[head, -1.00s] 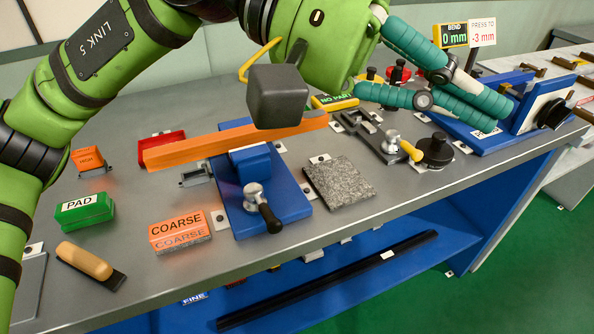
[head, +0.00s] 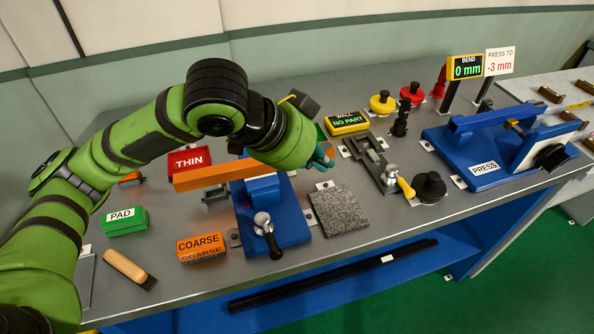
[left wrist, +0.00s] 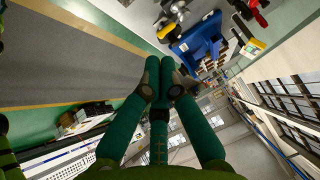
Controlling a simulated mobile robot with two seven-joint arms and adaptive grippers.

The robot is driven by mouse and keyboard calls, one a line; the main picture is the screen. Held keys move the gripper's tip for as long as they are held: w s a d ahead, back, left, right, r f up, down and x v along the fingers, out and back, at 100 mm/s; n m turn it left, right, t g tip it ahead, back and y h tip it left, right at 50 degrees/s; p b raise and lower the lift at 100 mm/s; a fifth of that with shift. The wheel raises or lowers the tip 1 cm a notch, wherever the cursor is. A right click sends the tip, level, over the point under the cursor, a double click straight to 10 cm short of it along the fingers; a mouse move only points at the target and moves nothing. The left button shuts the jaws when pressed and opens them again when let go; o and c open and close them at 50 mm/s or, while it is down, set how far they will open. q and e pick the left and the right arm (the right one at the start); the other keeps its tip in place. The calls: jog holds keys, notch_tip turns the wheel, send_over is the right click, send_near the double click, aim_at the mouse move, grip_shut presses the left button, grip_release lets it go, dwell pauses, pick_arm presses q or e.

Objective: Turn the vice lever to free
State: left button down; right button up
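The blue vice (head: 293,228) stands on the bench with an orange bar (head: 215,176) lying across it. Its lever (head: 271,243), a black grip on a round metal hub, points toward the bench's front edge. My left gripper (head: 326,153) is beyond the bar's right end, apart from the lever. My green wrist hides most of it in the head view. In the left wrist view, the teal fingers of my left gripper (left wrist: 165,68) are drawn together with nothing seen between them. My right gripper is in neither view.
A granite slab (head: 338,210) lies right of the vice. A second clamp with a yellow-tipped lever (head: 405,187) and a blue press (head: 490,170) stand further right. COARSE (head: 201,247) and PAD (head: 124,220) blocks and a wooden-handled tool (head: 128,268) lie left.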

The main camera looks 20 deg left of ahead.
aim_at(269, 239)
pick_arm(q)
jog(key=s+a+f+n+g+y, duration=0.2)
jog(key=s+a+f+g+y, duration=0.15)
jog(key=s, duration=0.25)
jog(key=shift+h, duration=0.45)
jog(key=x, duration=0.5)
jog(key=p+x, duration=0.1)
jog(key=x, duration=0.4)
jog(key=shift+s+a, duration=0.15)
jog(key=shift+a, duration=0.1)
jog(key=shift+s+a+p, duration=0.4)
jog(key=shift+a, duration=0.2)
jog(key=shift+s+a+p, duration=0.35)
jog(key=shift+s+a, duration=0.1)
jog(key=shift+a, duration=0.2)
jog(key=shift+s+a, duration=0.35)
jog(key=shift+a, duration=0.05)
jog(key=shift+d, duration=0.1)
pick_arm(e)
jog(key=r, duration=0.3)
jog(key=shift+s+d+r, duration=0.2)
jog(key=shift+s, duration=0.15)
pick_arm(q)
jog(key=shift+w, duration=0.1)
